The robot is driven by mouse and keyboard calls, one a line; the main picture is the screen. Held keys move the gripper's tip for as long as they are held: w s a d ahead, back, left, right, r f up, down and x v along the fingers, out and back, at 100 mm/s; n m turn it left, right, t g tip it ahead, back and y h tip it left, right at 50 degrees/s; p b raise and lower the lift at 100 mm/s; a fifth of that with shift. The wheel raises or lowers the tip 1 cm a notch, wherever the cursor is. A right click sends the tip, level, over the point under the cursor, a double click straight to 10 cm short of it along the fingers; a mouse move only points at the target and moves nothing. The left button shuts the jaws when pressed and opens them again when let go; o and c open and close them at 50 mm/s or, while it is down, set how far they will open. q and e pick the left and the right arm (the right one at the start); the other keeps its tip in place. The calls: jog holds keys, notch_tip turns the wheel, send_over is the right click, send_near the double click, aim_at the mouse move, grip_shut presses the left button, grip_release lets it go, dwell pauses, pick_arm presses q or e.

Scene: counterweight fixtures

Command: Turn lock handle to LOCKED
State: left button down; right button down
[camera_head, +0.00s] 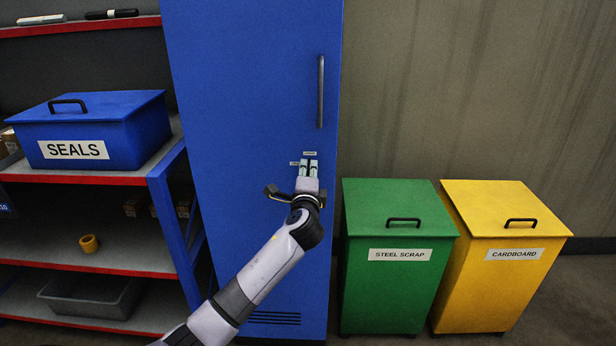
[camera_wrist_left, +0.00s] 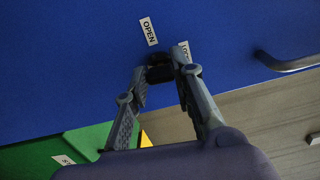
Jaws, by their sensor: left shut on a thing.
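The blue cabinet door (camera_head: 250,100) stands in front of me with a long dark pull handle (camera_head: 320,92). My left gripper (camera_head: 308,165) is at the door below that pull, its fingers shut on the small dark lock handle (camera_wrist_left: 160,70), which is mostly covered by the fingertips. In the left wrist view the left gripper (camera_wrist_left: 161,75) has a fingertip on each side of the lock handle. The OPEN label (camera_wrist_left: 148,31) is fully visible beside it. The LOCKED label (camera_wrist_left: 184,50) is partly hidden behind one finger. Which label the handle points to is hard to tell.
A shelf rack (camera_head: 95,178) with a blue SEALS box (camera_head: 110,125) stands left of the cabinet. A green STEEL SCRAP bin (camera_head: 395,290) and a yellow CARDBOARD bin (camera_head: 505,290) stand right.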

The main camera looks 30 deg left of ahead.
pick_arm(q)
jog(key=shift+n, duration=0.6)
jog(key=c, duration=1.4)
grip_release()
jog(key=shift+o, duration=0.2)
jog(key=v, duration=1.2)
jog(key=shift+w+f, duration=0.1)
jog(key=shift+f, duration=0.1)
